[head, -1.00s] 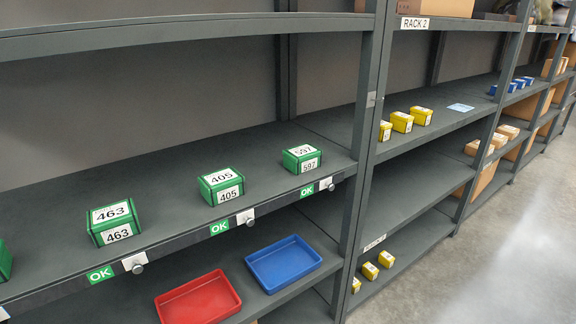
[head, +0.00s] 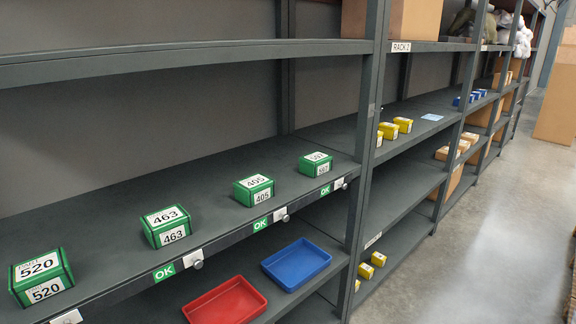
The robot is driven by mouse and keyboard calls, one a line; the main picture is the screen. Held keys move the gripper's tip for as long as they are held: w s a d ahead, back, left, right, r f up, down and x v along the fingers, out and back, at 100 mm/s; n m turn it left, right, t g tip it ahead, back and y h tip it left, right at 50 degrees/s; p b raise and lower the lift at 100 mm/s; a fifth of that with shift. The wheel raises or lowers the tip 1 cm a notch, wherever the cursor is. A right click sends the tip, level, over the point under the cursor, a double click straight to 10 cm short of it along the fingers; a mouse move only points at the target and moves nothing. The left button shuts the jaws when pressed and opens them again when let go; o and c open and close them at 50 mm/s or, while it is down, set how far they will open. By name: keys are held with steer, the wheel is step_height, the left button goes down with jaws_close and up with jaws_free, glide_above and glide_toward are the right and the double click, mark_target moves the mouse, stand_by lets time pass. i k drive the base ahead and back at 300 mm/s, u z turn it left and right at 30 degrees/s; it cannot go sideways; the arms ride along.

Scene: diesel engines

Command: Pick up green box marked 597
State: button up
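The green box marked 597 (head: 316,164) sits on the middle shelf (head: 110,211) of the near rack, close to the upright post at its right end. It has white labels on its top and front. Green boxes marked 405 (head: 254,190), 463 (head: 166,226) and 520 (head: 41,277) stand in a row to its left on the same shelf. My gripper is not in view.
A red tray (head: 225,301) and a blue tray (head: 296,264) lie on the shelf below. Grey rack posts (head: 366,130) divide the bays. Yellow boxes (head: 396,128) stand in the bay beyond. The floor (head: 480,250) at right is clear.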

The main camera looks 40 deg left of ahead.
mark_target(316, 163)
steer(key=u, duration=1.5)
